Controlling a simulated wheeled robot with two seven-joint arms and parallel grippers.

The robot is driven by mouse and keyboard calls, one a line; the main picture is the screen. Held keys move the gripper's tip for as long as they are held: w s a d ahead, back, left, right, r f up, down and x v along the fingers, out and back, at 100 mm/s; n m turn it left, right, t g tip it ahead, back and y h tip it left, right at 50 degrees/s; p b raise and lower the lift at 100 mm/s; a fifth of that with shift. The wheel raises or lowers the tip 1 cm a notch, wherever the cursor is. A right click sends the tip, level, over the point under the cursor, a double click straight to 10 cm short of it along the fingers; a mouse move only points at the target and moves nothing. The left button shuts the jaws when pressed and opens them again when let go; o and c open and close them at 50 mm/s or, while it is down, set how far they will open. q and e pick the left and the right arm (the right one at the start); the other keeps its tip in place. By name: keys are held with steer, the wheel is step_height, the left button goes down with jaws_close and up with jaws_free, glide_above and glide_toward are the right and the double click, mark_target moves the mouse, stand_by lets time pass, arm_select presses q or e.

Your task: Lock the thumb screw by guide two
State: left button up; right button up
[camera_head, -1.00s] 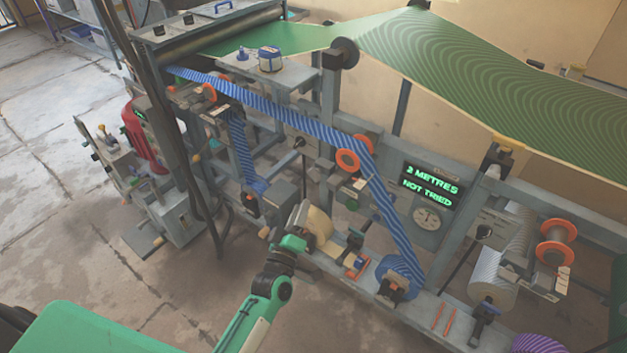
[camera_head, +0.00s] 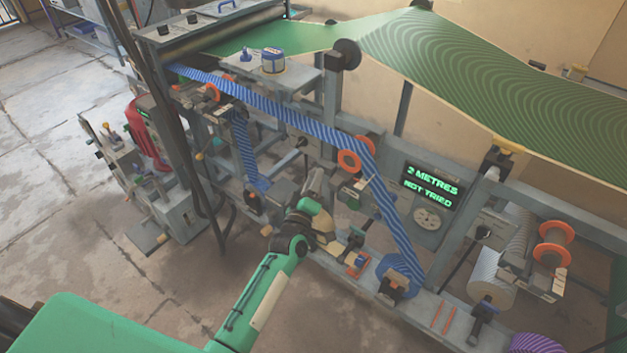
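A guide with two orange flanges (camera_head: 347,161) carries the blue striped web (camera_head: 285,112) in the middle of the machine. A second orange-flanged guide (camera_head: 212,92) is at the upper left, and another orange-flanged roller (camera_head: 553,242) is at the right. I cannot read which one is guide two. A small dark knob (camera_head: 302,142) shows left of the middle guide; I cannot tell whether it is the thumb screw. My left gripper (camera_head: 317,178) is just below and left of the middle guide, apart from it as far as I see. Its fingers are too small to judge. My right gripper is out of view.
A display (camera_head: 431,186) reads "2 METRES NOT TRIED", above a dial (camera_head: 427,218). A blue roll (camera_head: 402,272) sits below the web's right run. A green sheet (camera_head: 480,75) spans the top right. The grey frame rail (camera_head: 452,308) runs along the bottom.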

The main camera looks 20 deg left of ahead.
arm_select(q)
jaws_close()
